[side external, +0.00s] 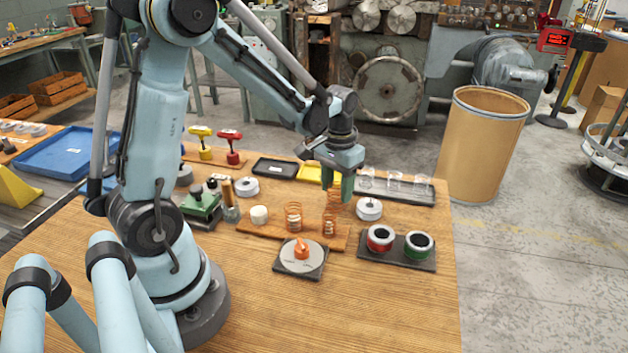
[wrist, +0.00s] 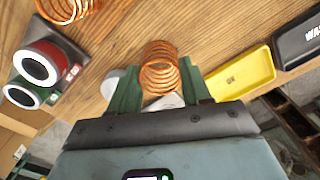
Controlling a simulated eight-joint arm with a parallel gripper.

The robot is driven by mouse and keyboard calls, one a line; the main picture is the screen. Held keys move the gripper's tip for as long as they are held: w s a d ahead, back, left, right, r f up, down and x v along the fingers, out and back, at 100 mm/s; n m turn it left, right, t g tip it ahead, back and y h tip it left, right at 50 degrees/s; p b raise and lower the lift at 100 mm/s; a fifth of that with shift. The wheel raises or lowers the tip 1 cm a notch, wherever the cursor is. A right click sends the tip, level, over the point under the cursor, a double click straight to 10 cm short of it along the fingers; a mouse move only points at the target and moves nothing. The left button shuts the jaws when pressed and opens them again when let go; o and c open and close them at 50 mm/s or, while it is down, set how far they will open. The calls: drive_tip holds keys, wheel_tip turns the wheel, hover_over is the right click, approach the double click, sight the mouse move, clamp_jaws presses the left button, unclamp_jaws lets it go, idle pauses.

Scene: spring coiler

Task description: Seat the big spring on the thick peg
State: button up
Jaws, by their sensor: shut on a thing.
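My gripper (side external: 346,187) is over the right end of a wooden peg board (side external: 312,240). Its green fingers are shut on a copper spring (wrist: 160,68), which shows between them in the wrist view. In the side view this held spring (side external: 334,198) hangs below the fingers, apart from the thick peg. A short, wide white peg (side external: 259,215), which looks like the thick peg, stands bare at the board's left end. Another copper spring (side external: 293,215) stands around the middle peg. A smaller coil (side external: 329,226) is at the right peg, just below the held spring.
A round dial with an orange knob (side external: 302,250) lies in front of the board. Red and green ringed cups (side external: 398,245) stand right.

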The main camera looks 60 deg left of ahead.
drive_tip(key=shift+r, duration=0.2)
drive_tip(key=shift+r, duration=0.4)
idle(0.3)
drive_tip(key=shift+r, duration=2.55)
drive_tip(key=s+a+r, duration=0.2)
drive_tip(key=s, duration=0.7)
drive_tip(key=s+a+r, duration=0.1)
drive_tip(key=s+r, duration=0.1)
drive_tip(key=s, duration=0.6)
drive_tip(key=shift+s+f, duration=0.1)
drive_tip(key=shift+f, duration=2.55)
